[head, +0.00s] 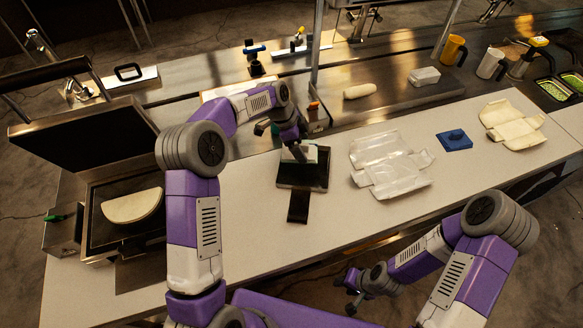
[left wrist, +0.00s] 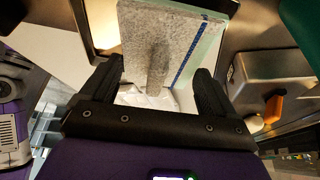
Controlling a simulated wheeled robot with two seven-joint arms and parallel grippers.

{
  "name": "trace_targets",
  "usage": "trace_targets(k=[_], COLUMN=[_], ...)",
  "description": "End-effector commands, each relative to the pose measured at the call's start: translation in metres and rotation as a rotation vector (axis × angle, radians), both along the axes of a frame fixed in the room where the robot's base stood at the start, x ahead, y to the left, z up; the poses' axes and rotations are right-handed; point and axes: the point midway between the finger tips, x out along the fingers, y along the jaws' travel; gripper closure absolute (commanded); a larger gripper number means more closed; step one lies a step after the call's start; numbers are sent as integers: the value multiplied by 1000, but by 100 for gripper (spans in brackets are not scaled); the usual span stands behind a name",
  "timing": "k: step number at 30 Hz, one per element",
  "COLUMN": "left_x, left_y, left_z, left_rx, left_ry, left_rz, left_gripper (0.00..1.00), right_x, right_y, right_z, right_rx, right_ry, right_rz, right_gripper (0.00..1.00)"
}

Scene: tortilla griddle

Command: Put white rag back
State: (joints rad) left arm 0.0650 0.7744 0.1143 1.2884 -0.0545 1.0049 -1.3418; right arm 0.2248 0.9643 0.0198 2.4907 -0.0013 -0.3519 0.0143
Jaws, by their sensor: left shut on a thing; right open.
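The white rag (head: 313,153) shows as a small pale patch with a greenish edge beside my left gripper, over a black square item with a handle (head: 299,206). In the left wrist view the rag (left wrist: 183,32) is a pale grey, speckled cloth with a blue stripe, reaching up from between the fingers. My left gripper (head: 300,155) is shut on the rag; it also shows in the left wrist view (left wrist: 160,85). Whether the rag touches the black item is unclear. My right gripper (head: 354,290) is open and empty in front of the counter, low in the view.
A griddle (head: 100,238) with an open lid and a folded tortilla (head: 132,205) stands at left. Crumpled clear packaging (head: 388,165), a blue item (head: 454,140) and another opened package (head: 512,124) lie to the right. An orange mug (head: 452,50) stands behind. The counter's front middle is clear.

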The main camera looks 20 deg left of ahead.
Motion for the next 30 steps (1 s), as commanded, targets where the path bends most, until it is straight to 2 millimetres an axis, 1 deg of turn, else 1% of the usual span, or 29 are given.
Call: trace_targets(k=[2, 4, 5, 8, 11, 12, 14, 15, 17, 18, 21, 24, 26, 28, 30], left_x=[0, 1, 2, 6, 9, 9, 9, 8, 5, 3, -2, -6, -8, -9, -9], left_y=[1, 6, 11, 37, 79, 97, 125, 143, 168, 184, 214, 233, 239, 243, 244], left_z=[0, 1, 2, 8, 16, 19, 25, 29, 34, 37, 44, 47, 46, 37, 23], left_rx=[0, 4, 6, 17, 29, 32, 33, 32, 29, 25, 15, 6, 3, 1, 2], left_ry=[0, 1, 2, 7, 13, 14, 15, 15, 13, 10, 5, 1, 1, 2, 3], left_rz=[3, 28, 49, 177, 377, 468, 603, 690, 811, 885, 1033, 1128, 1160, 1179, 1184], left_gripper=[63, 63, 63, 63, 63, 63, 63, 63, 63, 63, 63, 63, 63, 63, 63], right_x=[0, 0, 0, 0, 0, 0, 0, 0, 0, 0, 0, 0, 0, 0, 0], right_y=[0, 0, 0, 0, 0, 0, 0, 0, 0, 0, 0, 0, 0, 0, 0], right_z=[0, 1, 2, 6, 11, 14, 17, 19, 22, 23, 26, 28, 28, 27, 26], right_rx=[0, 0, 0, 0, 0, 0, 0, 0, 0, 0, 0, 0, 0, 0, 0], right_ry=[0, 0, 0, 0, 0, 0, 0, 0, 0, 0, 0, 0, 0, 0, 0], right_rz=[0, 0, 0, 0, 0, 0, 0, 0, 0, 0, 0, 0, 0, 0, 0], right_gripper=[57, 57, 57, 57, 57, 57, 57, 57, 57, 57, 57, 57, 57, 57, 57])
